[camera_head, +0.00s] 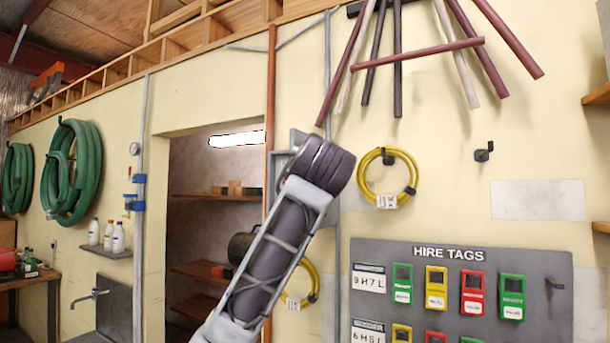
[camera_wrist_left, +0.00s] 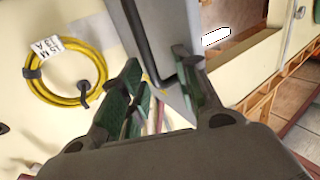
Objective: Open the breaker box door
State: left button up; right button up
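The breaker box (camera_head: 281,165) is a grey box on the cream wall beside the doorway, mostly hidden behind my left arm in the head view. In the left wrist view, a grey box with a dark edge (camera_wrist_left: 172,30) fills the top middle, close ahead of the fingers. My left gripper (camera_wrist_left: 160,72) has its dark green-padded fingers spread apart, with the grey box's lower end between or just beyond them. I cannot tell whether they touch it. In the head view my left wrist hides this gripper. My right gripper is in neither view.
A yellow cable coil (camera_head: 388,178) hangs right of my left wrist; a grey conduit (camera_head: 334,230) runs down the wall between. The hire tags board (camera_head: 455,262) is at the lower right. Dark red and grey rods (camera_head: 395,60) hang above. A doorway with shelves (camera_head: 205,199) opens to the left.

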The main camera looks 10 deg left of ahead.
pick_arm(q)
jog(key=shift+w+d, duration=0.35)
jog(key=shift+w, duration=0.1)
jog(key=shift+f, duration=0.1)
jog(key=shift+s, duration=0.1)
jog(key=s+d, duration=0.2)
jog(key=s, duration=1)
dwell(0.7)
